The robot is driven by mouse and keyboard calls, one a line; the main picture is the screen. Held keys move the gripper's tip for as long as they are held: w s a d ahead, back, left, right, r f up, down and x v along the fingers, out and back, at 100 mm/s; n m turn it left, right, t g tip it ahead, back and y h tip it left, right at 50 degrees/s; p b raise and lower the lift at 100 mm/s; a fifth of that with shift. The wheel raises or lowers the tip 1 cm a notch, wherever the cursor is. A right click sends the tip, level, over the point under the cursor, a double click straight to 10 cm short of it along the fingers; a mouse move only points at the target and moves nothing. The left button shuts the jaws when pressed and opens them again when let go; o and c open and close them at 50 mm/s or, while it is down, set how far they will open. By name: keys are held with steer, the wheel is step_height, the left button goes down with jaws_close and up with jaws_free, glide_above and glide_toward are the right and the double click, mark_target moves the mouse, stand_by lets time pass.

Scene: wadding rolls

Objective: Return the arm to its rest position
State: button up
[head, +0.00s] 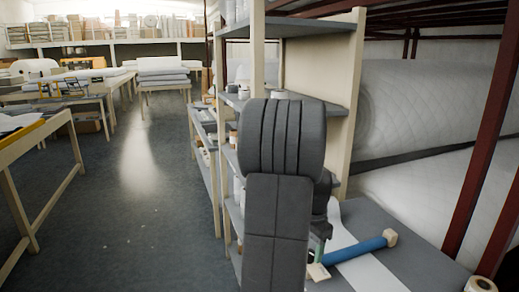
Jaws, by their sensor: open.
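My arm rises in the middle of the head view as dark grey links, bent at a thick ribbed joint. My gripper (321,238) shows only in part behind the arm's right edge, low over the grey bench (405,262). It is open. A blue roll (352,251) with pale block-like ends lies on the bench just right of it, its left end close to the gripper. Whether they touch is hidden.
Shelves (300,26) with small jars stand directly behind my arm. Dark red posts (485,140) and large white wadding rolls (430,105) are at right. A tape-like ring (481,285) sits at the bottom right corner. The aisle floor (135,190) at left is open, with tables beyond.

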step_height(320, 180, up, 13)
step_height(320, 180, down, 14)
steer(key=shift+r, duration=0.2)
steer(key=shift+f, duration=0.2)
steer(key=n, duration=0.6)
steer(key=n+b, duration=0.1)
steer(key=n, duration=0.4)
steer(key=shift+n, duration=0.3)
steer(key=n+b, duration=0.1)
steer(key=n, duration=0.4)
steer(key=shift+n, duration=0.3)
steer(key=n+b, duration=0.1)
steer(key=n, duration=0.3)
steer(key=shift+n, duration=0.4)
steer(key=shift+a+r, duration=0.1)
